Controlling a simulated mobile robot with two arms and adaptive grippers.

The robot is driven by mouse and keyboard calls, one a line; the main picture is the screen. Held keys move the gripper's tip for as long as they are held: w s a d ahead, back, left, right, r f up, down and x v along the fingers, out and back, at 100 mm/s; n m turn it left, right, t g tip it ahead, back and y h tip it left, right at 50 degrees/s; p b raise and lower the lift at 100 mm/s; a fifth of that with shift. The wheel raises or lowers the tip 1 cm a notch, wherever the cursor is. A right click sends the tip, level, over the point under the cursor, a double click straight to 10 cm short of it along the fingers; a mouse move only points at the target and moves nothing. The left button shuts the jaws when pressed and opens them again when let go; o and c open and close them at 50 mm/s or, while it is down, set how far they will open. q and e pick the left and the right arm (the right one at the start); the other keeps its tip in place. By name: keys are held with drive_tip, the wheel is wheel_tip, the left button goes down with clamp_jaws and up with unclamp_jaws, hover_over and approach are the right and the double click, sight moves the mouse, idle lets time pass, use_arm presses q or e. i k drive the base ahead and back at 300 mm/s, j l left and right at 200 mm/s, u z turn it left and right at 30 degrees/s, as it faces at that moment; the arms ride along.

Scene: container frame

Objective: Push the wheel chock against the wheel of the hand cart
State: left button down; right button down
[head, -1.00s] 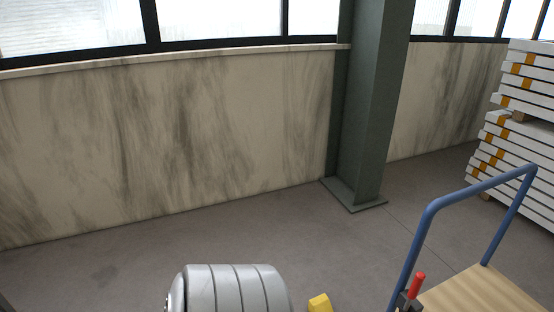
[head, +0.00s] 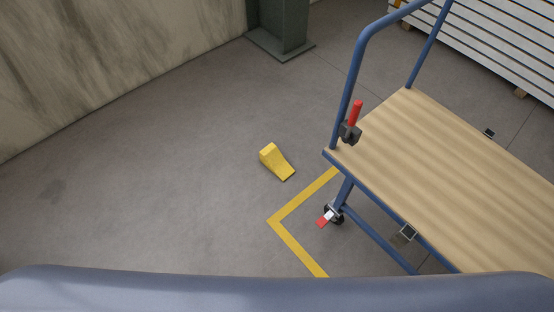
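The yellow wheel chock (head: 276,161) lies on the floor left of the hand cart, in the middle of the head view, apart from the cart. Its thin sloping end points down and right. The hand cart (head: 440,170) has a wooden deck, a blue frame and a blue push handle. A dark caster wheel (head: 335,214) with a red pedal (head: 323,221) shows under its near left corner, with a clear gap to the chock. The other wheels are hidden. Neither of my grippers is in view.
A yellow floor line (head: 287,234) makes a corner beside the caster. A red-handled clamp (head: 353,122) sits at the cart handle's base. A green column (head: 281,28), a stained wall (head: 100,60) and stacked white boards (head: 480,45) stand behind. Floor left of the chock is clear.

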sight(271, 157)
drive_tip(key=i+j+z, duration=0.1)
drive_tip(key=z, duration=0.9)
drive_tip(key=i+j+z, duration=0.15)
drive_tip(key=j+z, duration=0.2)
drive_tip(key=j, duration=0.4)
drive_tip(key=i+j+z, duration=0.1)
drive_tip(key=j+z, duration=0.3)
drive_tip(key=j, duration=0.4)
drive_tip(key=j+z, duration=0.35)
drive_tip(key=j, duration=0.4)
